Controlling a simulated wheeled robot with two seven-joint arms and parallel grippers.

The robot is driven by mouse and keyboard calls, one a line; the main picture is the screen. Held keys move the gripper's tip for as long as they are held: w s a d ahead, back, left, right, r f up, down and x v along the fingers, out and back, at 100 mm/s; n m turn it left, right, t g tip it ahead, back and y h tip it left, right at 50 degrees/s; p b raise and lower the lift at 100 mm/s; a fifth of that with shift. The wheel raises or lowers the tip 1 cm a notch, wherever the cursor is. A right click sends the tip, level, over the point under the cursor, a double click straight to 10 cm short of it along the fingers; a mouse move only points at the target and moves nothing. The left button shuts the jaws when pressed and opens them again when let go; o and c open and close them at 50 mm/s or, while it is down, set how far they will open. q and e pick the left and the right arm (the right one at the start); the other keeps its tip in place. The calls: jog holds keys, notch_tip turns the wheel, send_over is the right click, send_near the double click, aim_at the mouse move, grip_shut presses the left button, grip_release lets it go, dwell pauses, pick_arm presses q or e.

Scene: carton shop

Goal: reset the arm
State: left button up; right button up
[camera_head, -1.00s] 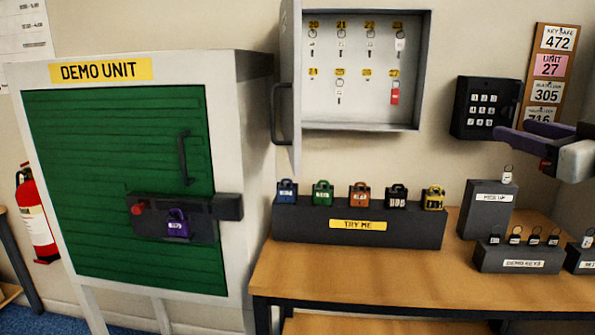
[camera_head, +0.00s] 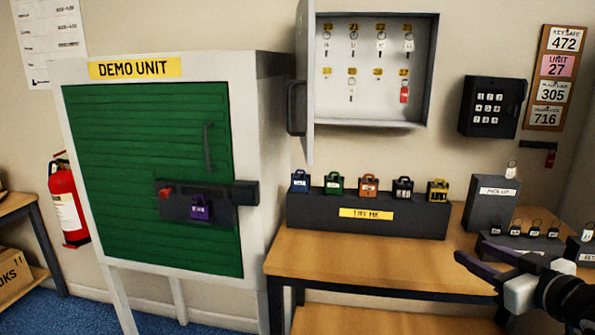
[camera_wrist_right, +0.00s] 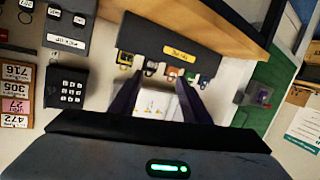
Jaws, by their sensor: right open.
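My right gripper (camera_head: 474,252) is open and empty, low at the right in the head view, in front of the table's right part. In the right wrist view its two dark fingers (camera_wrist_right: 157,88) stand apart with nothing between them. My left gripper is not in view.
The table (camera_head: 345,265) bears the TRY ME block (camera_head: 310,216) with several padlocks, the PICK UP block (camera_head: 485,208) and the DEMO KEYS block (camera_head: 520,243). A keypad box (camera_head: 490,107), an open key cabinet (camera_head: 433,75) and the green-doored DEMO UNIT (camera_head: 130,135) stand behind.

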jog(key=s+a+f+g, duration=0.1)
jog(key=s+a+f, duration=0.1)
jog(key=f, duration=0.5)
jog(key=s+a+f+g, duration=0.1)
jog(key=s+a+f, duration=0.15)
jog(key=f, duration=0.35)
jog(key=s+a+f+g, duration=0.1)
jog(key=s+a+f, duration=0.4)
jog(key=s+f, duration=0.3)
jog(key=s+a+f+m+g, duration=0.1)
jog(key=s+a+f+g, duration=0.1)
jog(key=s+a+f, duration=0.4)
jog(key=s+a+f+g, duration=0.1)
jog(key=s+a+f, duration=0.5)
jog(key=s+f, duration=0.5)
jog(key=shift+s, duration=0.45)
jog(key=c, duration=0.3)
jog(key=shift+d+m, duration=0.1)
jog(key=shift+m, duration=0.2)
